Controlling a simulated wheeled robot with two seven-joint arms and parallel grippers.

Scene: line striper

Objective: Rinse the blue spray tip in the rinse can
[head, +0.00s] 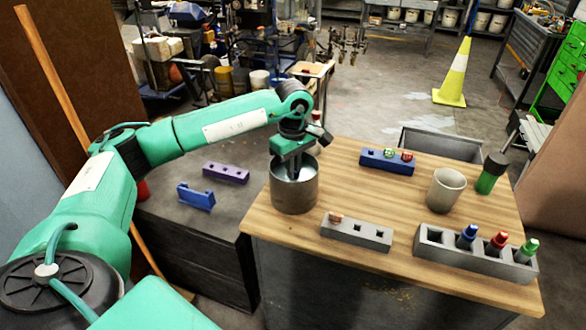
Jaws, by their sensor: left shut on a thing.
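The rinse can (294,192), a grey metal cylinder open at the top, stands upright at the left edge of the wooden bench top. My left gripper (292,166) points straight down into its mouth. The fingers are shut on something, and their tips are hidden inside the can. The blue spray tip is not visible; no loose blue tip shows elsewhere, so it appears to be what the fingers hold. Whether it touches the can's inside cannot be seen. My right gripper is not in view.
A blue block (372,164) holds green and red tips. A grey block (378,240) holds a copper-coloured piece. A grey rack (440,254) holds blue, red and green capped items. A beige cup (445,190) and a dark-topped green bottle (490,174) stand at right.

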